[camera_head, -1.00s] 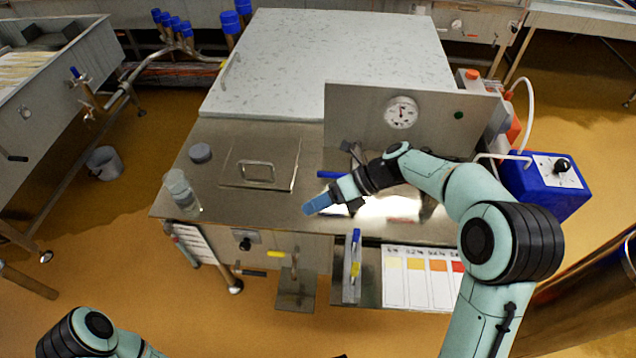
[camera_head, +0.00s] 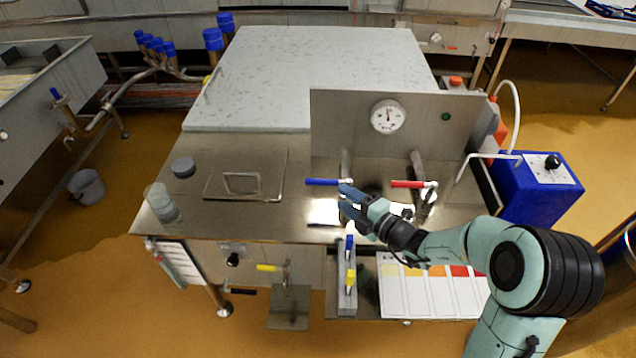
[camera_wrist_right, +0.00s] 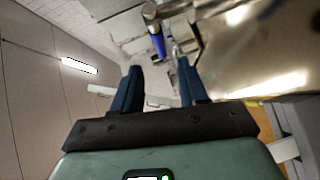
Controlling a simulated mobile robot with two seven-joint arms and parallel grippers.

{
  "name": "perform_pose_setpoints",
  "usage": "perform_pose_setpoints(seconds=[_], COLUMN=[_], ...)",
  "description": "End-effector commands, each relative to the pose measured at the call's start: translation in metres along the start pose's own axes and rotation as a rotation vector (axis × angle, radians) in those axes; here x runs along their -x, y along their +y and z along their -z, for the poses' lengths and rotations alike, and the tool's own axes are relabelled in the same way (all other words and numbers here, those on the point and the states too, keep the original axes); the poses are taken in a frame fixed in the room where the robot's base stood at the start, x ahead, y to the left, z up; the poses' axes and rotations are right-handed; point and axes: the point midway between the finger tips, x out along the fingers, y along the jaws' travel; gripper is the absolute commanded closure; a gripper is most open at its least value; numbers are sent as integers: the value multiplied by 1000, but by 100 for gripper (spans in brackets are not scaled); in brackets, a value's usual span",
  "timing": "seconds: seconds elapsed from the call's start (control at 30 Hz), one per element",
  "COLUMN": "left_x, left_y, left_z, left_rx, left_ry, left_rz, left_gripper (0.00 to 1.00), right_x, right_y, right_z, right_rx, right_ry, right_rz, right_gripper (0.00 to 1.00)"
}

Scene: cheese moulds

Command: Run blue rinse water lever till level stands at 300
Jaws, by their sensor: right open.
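The blue lever (camera_head: 324,182) points left from a tap at the back of the steel worktop (camera_head: 235,215). My right gripper (camera_head: 347,199) is just in front of the tap end of this lever, with its fingers open. In the right wrist view, the blue lever (camera_wrist_right: 157,43) shows beyond and between the two open fingertips (camera_wrist_right: 160,78); nothing is clasped. A round dial gauge (camera_head: 388,117) is on the upright steel panel, its numbers too small to read. No water level is readable. My left gripper is out of view.
A red lever (camera_head: 408,184) is to the right of the blue one. A handled lid (camera_head: 241,182), dark puck (camera_head: 183,167) and clear cylinder (camera_head: 160,203) are at left. A blue box (camera_head: 538,188) stands at right. A rack (camera_head: 347,298) and colour chart (camera_head: 432,295) are in front.

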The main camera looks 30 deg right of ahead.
Motion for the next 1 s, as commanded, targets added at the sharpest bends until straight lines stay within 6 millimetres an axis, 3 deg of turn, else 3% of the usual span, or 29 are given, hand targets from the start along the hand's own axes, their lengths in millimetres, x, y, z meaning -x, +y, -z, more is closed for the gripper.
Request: perform_pose_setpoints(seconds=[0.2,0.4,0.6,0.9,0.97,1.0], left_x=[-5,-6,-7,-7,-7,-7], left_y=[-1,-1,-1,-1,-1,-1], left_z=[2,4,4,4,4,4], left_rx=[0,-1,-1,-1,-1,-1], left_ry=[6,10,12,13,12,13], left_rz=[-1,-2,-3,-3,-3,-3], left_gripper=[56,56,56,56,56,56], right_x=[-50,-83,-99,-101,-101,-101], right_y=[-2,-1,0,0,0,0], right_z=[1,1,1,1,0,0], right_rx=[0,1,1,1,1,1], right_ry=[5,3,2,2,2,2], right_rz=[-1,0,0,0,0,0], right_gripper=[57,57,57,57,73,86])
